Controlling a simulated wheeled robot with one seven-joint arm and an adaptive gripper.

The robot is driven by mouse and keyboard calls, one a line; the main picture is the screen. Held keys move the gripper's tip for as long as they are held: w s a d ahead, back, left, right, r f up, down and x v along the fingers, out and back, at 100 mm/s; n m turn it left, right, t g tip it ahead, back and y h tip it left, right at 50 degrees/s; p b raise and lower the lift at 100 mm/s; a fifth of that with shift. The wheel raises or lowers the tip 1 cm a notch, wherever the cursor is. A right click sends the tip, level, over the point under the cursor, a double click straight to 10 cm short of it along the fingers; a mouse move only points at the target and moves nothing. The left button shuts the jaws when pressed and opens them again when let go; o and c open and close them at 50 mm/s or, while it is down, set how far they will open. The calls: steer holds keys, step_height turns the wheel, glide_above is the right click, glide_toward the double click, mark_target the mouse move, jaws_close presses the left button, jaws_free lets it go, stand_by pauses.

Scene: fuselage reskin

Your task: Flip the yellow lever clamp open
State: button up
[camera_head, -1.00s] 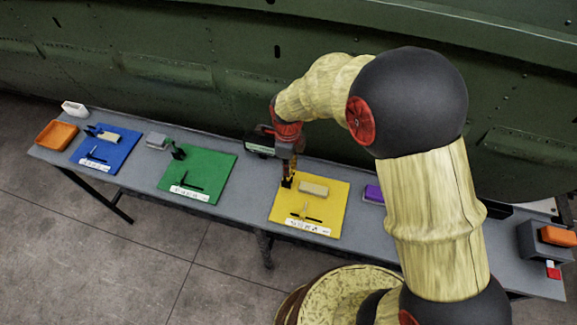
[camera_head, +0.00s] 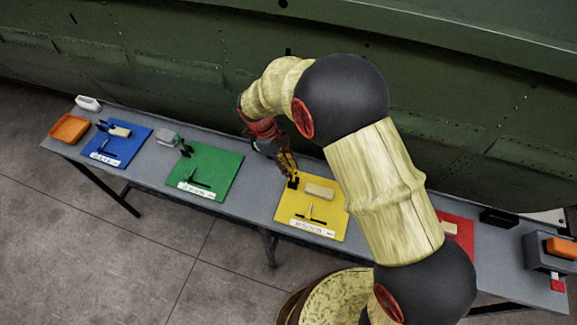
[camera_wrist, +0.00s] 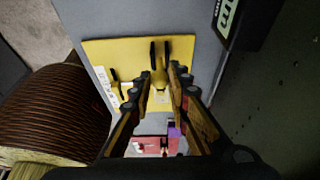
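The yellow mat (camera_head: 337,222) lies on the table and also shows in the wrist view (camera_wrist: 103,50). A lever clamp with dark parts (camera_head: 293,183) stands near its back left corner. In the wrist view the clamp (camera_wrist: 159,72) has a yellow body and two upright dark prongs. My gripper (camera_head: 292,173) is tilted down just above the clamp. In the wrist view my gripper (camera_wrist: 162,73) has its fingers apart, one on each side of the clamp's image. Whether either finger touches it I cannot tell.
A beige block (camera_head: 320,191) and a small T-shaped piece (camera_head: 310,213) lie on the yellow mat. The green mat (camera_head: 210,167) and blue mat (camera_head: 128,140) are to the left. The green fuselage wall (camera_head: 200,70) rises behind the table (camera_head: 257,198).

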steer(key=shift+o, duration=1.2)
steer(key=shift+w+a, duration=0.1)
steer(key=shift+a, duration=0.25)
steer(key=shift+o, duration=1)
steer(key=shift+d, duration=0.15)
steer(key=v, duration=1.2)
